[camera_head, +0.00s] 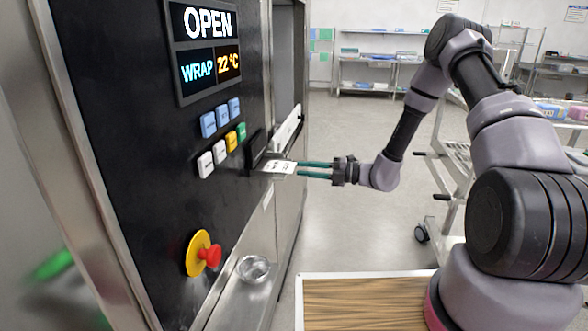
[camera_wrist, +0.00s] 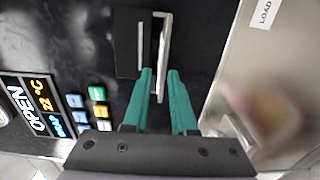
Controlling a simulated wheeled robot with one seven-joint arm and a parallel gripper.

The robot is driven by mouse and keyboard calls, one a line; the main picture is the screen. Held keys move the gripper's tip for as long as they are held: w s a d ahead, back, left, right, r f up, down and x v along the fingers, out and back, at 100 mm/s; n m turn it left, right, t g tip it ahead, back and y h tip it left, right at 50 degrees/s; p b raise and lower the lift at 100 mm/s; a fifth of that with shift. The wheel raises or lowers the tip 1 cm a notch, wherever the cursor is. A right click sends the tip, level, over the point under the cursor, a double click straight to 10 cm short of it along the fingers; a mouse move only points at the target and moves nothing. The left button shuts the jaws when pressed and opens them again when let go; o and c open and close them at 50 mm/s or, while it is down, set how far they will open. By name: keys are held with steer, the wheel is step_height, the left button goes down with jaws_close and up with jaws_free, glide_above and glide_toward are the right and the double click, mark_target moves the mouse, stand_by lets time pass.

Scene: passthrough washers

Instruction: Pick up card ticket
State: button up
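The card ticket (camera_head: 280,167) is a white card with dark print, sticking out of a dark slot unit (camera_head: 257,152) on the black machine panel. In the wrist view the card (camera_wrist: 164,42) shows nearly edge-on as a narrow white strip beside the dark slot plate (camera_wrist: 129,42). My gripper (camera_head: 299,169) has two green fingers pointing at the panel, with tips at the card's outer end. In the wrist view the fingers (camera_wrist: 160,74) are apart, and the card's lower end lies between them. I cannot tell whether either finger touches it.
The panel has a lit display (camera_head: 208,45), coloured buttons (camera_head: 221,133) and a red-and-yellow emergency stop (camera_head: 203,253). A metal cup-like fitting (camera_head: 254,268) sits below. A wood-topped surface (camera_head: 365,303) is at the bottom, and a metal cart (camera_head: 452,150) stands right. Open floor lies behind my gripper.

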steer(key=shift+w+a, duration=0.2)
steer(key=shift+a, duration=0.95)
jaws_close()
step_height(320, 180, up, 2)
steer(key=shift+r, duration=0.25)
steer(key=shift+d, duration=0.15)
steer(key=s+d+r, duration=0.1)
steer(key=d+r, duration=0.1)
steer(key=d, duration=0.4)
steer(key=s+d+r, duration=0.1)
steer(key=d+r, duration=0.2)
steer(key=d, duration=0.4)
steer(key=shift+s+d, duration=0.25)
steer(key=shift+s, duration=0.1)
